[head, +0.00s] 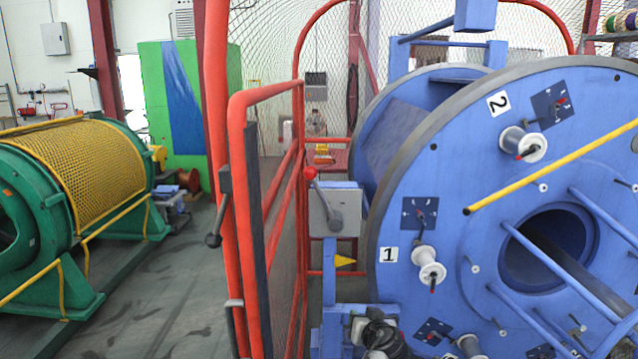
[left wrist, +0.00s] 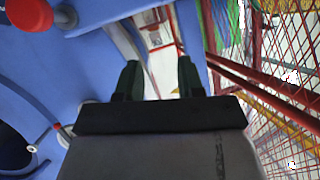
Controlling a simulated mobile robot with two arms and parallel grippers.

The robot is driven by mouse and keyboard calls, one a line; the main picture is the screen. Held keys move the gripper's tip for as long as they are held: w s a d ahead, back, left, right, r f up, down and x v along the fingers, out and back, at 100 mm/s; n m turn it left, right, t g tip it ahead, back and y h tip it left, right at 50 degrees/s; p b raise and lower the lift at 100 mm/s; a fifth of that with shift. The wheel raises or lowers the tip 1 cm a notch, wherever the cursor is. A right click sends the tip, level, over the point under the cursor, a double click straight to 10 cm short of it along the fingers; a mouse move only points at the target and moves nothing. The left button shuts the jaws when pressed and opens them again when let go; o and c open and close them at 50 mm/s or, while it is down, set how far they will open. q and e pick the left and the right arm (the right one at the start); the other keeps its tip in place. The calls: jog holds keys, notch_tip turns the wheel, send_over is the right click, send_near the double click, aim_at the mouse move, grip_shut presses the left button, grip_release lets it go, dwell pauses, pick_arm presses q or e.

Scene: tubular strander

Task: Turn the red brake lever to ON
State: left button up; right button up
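The red brake lever has a red ball knob (head: 310,172) on a dark arm that slants up and left from its pivot on a grey box (head: 346,205). The box sits on a blue post beside the big blue wheel. No ON marking is readable; a yellow pointer (head: 345,261) is below the box. My left gripper (left wrist: 160,80) shows two dark fingers spread apart with nothing between them. A red, rounded end (left wrist: 28,14) shows at the upper left of the left wrist view; I cannot tell whether it is the lever knob. My right gripper is not in view.
A red guard frame (head: 242,130) stands left of the lever box, with a dark handle (head: 214,240) on it. The blue wheel (head: 420,150) with bobbins fills the right side. A yellow bar (head: 550,168) crosses it. Open floor (head: 160,285) lies left.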

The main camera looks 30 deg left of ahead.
pick_arm(q)
notch_tip(320, 180, up, 19)
jog(key=a+n+y, duration=0.3)
jog(key=n+y, duration=0.1)
jog(key=n, duration=0.2)
jog(key=n+g+y, duration=0.3)
jog(key=n, duration=0.2)
send_near(319, 188)
jog(key=p+x, duration=0.2)
jog(key=x, duration=0.3)
jog(key=p+x, duration=0.2)
jog(key=x, duration=0.2)
jog(key=shift+w+a+r+p, duration=0.1)
jog(key=shift+a+r+p, duration=0.1)
jog(key=shift+a+p, duration=0.15)
jog(key=shift+w+a+f, duration=0.1)
jog(key=shift+w+a, duration=0.1)
jog(key=shift+a, duration=0.25)
grip_shut()
